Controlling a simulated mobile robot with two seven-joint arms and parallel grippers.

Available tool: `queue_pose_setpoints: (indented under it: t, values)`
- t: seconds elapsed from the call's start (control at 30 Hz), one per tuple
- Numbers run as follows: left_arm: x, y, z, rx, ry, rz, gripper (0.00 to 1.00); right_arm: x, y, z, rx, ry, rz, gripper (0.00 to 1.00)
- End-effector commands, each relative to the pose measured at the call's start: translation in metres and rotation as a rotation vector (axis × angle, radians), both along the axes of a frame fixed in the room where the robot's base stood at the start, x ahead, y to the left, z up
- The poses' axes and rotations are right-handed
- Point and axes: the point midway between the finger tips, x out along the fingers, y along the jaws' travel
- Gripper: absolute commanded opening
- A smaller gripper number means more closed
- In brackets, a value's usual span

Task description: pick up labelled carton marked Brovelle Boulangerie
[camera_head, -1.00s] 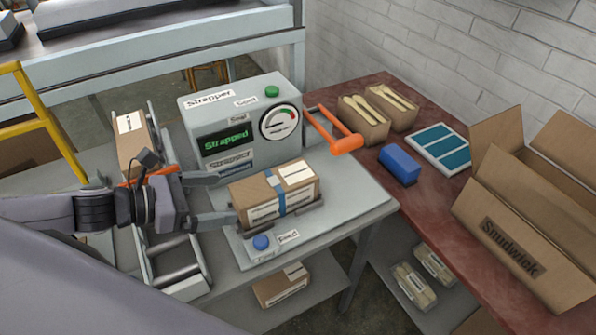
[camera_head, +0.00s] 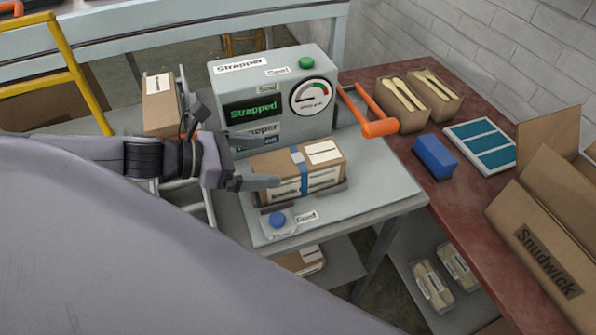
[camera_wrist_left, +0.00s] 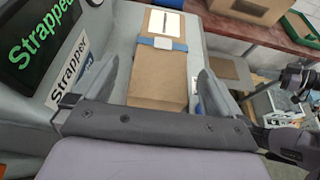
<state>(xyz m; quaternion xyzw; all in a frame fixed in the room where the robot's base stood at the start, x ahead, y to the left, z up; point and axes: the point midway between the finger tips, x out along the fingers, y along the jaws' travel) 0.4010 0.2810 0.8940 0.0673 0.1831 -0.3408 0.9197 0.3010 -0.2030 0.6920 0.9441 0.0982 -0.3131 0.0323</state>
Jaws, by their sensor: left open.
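A brown carton (camera_head: 322,172) with a blue strap and white labels sits on the strapper's bed. Its printing is too small to read, so I cannot confirm the Brovelle Boulangerie name. My left gripper (camera_head: 279,165) is open at the carton's left end, one finger on the far side and one on the near side. In the left wrist view the carton (camera_wrist_left: 160,78) lies between the spread fingers (camera_wrist_left: 155,72), with visible gaps on both sides.
The strapper (camera_head: 275,95) stands close behind the carton, its display reading "Strapped". An orange handle (camera_head: 380,128) projects at right. A blue button (camera_head: 277,219) is in front. Another carton (camera_head: 160,105) stands left. A Snudwick box (camera_head: 545,215) is far right.

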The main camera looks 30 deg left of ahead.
Motion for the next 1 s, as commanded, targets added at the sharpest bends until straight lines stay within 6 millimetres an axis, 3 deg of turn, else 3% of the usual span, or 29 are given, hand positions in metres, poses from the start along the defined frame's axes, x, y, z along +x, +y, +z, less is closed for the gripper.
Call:
queue_pose_setpoints:
  t: [0.47,1.0]
  values:
    - [0.009,-0.009,-0.004,0.000,-0.004,0.000,1.00,0.000,0.000,-0.005,0.001,-0.001,-0.001,0.00]
    - [0.030,-0.028,-0.015,-0.002,-0.002,0.002,1.00,0.001,0.000,0.010,0.002,-0.003,-0.002,0.00]
